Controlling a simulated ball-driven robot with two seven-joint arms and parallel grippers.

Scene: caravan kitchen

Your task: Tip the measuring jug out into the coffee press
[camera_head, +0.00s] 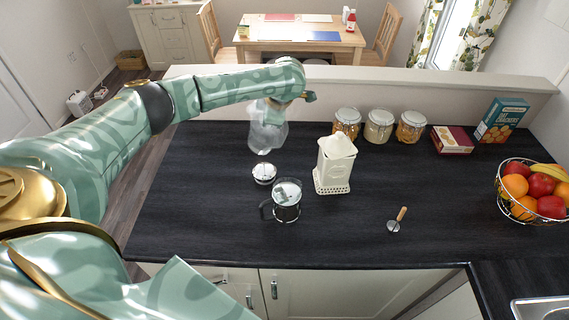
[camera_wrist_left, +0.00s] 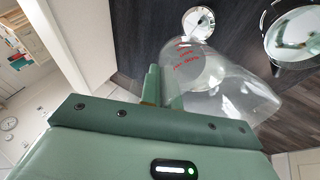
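The clear measuring jug (camera_head: 266,136) is at the back left of the dark counter, roughly upright in the head view; whether it touches the counter is unclear. It has red markings in the left wrist view (camera_wrist_left: 210,80), and its contents are hard to make out. My left gripper (camera_head: 279,102) is at the jug's upper side, its fingers (camera_wrist_left: 160,88) close together and apparently shut on the handle. The coffee press (camera_head: 287,208) stands open-topped nearer the front, handle to the left; it also shows in the left wrist view (camera_wrist_left: 292,38). My right gripper is out of view.
A round press lid (camera_head: 264,173) lies between jug and press. A cream canister (camera_head: 335,165) stands right of the press. Jars (camera_head: 380,126), boxes (camera_head: 500,120), a fruit basket (camera_head: 530,190) and a small scoop (camera_head: 397,220) are farther right. The front counter is mostly clear.

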